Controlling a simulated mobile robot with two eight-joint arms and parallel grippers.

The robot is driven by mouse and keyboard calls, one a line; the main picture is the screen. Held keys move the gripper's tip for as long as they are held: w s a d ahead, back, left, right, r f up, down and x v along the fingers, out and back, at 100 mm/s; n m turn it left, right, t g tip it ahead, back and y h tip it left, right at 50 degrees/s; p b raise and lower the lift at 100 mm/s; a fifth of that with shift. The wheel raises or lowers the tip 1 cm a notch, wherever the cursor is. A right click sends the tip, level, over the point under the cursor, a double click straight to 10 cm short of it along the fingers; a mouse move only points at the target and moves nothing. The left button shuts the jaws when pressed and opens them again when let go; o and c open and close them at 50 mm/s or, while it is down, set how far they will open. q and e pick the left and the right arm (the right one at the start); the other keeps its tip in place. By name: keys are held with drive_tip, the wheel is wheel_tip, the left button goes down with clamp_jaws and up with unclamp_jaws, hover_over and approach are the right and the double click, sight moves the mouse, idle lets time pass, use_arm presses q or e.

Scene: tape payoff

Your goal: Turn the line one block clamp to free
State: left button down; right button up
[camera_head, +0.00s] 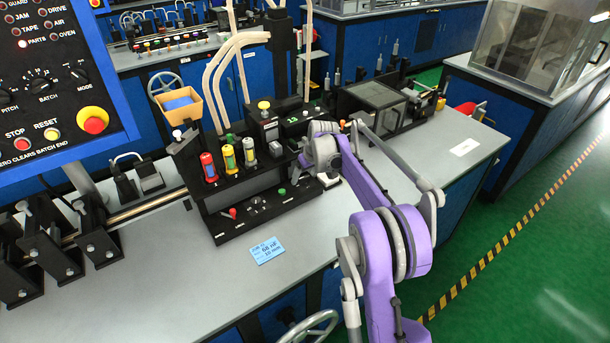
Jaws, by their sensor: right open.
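I cannot tell which of these, if any, is the line one block clamp. My purple right arm reaches in from the bottom right. My right gripper (326,180) is at the right end of the block, open; its fingers are small and partly hidden by the wrist. I cannot tell whether it touches anything. My left gripper is out of view.
A blue control panel (62,75) stands at the left. Black clamp-like stands (95,245) line a rail at the lower left. A blue label card (264,250) lies on the bench (180,290). A black boxed unit (375,100) stands behind my arm. The front bench strip is mostly clear.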

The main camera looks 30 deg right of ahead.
drive_tip(key=v, duration=1.1)
drive_tip(key=shift+a, duration=0.1)
drive_tip(key=s+a, duration=1.3)
drive_tip(key=s+a+f, duration=0.4)
drive_tip(key=s+f, duration=0.1)
drive_tip(key=s, duration=0.5)
drive_tip(key=s+a+f, duration=0.4)
drive_tip(key=s+f, duration=0.1)
drive_tip(key=s, duration=0.6)
drive_tip(key=shift+s+m+t, duration=0.25)
drive_tip(key=shift+m+t, duration=0.15)
